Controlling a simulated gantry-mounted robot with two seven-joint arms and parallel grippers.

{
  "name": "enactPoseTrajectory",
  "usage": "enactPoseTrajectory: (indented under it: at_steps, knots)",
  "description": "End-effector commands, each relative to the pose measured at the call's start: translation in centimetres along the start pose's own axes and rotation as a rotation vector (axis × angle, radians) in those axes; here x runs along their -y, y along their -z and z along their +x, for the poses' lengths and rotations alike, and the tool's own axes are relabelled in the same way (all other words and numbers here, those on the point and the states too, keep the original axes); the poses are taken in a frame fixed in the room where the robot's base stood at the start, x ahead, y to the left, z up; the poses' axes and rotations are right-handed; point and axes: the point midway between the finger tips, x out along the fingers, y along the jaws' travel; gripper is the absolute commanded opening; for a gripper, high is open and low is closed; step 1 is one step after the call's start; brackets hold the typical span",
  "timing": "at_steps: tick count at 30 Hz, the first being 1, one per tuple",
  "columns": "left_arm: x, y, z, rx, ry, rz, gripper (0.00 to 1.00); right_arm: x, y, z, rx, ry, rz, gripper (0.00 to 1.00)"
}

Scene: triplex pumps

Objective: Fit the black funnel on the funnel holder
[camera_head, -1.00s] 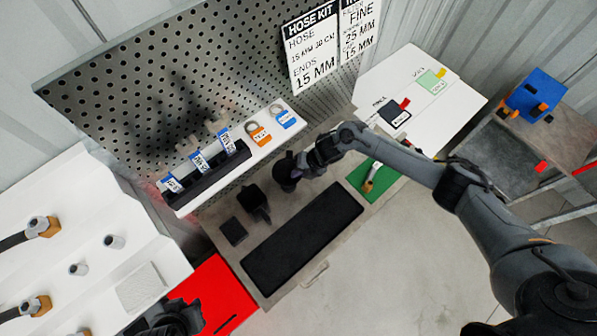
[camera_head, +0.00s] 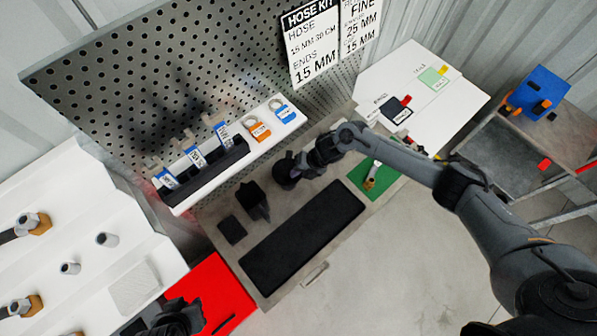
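My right arm reaches in from the right, and its dark gripper (camera_head: 286,172) points down over the back of the grey workbench. A dark shape at its tip blends with the fingers, so I cannot tell whether it is a black funnel in its grasp. Just left of it stands a small black upright object (camera_head: 253,200), possibly the funnel holder; a gap seems to separate them. No funnel shows clearly elsewhere. My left gripper (camera_head: 180,316) is a dark, partly cut-off shape at the bottom edge, over the red surface; its fingers are unclear.
A long black mat (camera_head: 302,237) and a small black square (camera_head: 232,230) lie on the workbench (camera_head: 272,284). A green mat (camera_head: 384,180) is to the right. A white shelf (camera_head: 296,118) with tags and a black rack runs along the pegboard (camera_head: 130,95) behind.

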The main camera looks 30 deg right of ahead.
Motion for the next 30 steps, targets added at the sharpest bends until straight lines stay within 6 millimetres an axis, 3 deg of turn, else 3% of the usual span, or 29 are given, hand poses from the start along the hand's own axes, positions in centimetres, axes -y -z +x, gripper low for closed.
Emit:
enactPoseTrajectory:
  at_steps: [1, 4, 17, 30]
  knots:
    - [0.0, 0.0, -0.1, 0.000, 0.000, 0.000, 0.21, 0.0, 0.0, -0.1, 0.000, 0.000, 0.000, 0.23]
    - [0.1, 0.0, -0.1, 0.000, 0.001, 0.002, 0.21, 0.0, 0.0, -0.1, 0.000, 0.000, 0.000, 0.37]
    - [0.3, -0.1, 0.0, 0.002, 0.010, 0.013, 0.21, 0.0, -0.1, -0.8, 0.001, -0.001, -0.001, 0.37]
    - [0.2, -0.1, 0.2, 0.001, 0.006, 0.007, 0.21, 0.0, -0.1, -7.8, 0.003, 0.000, -0.002, 0.37]
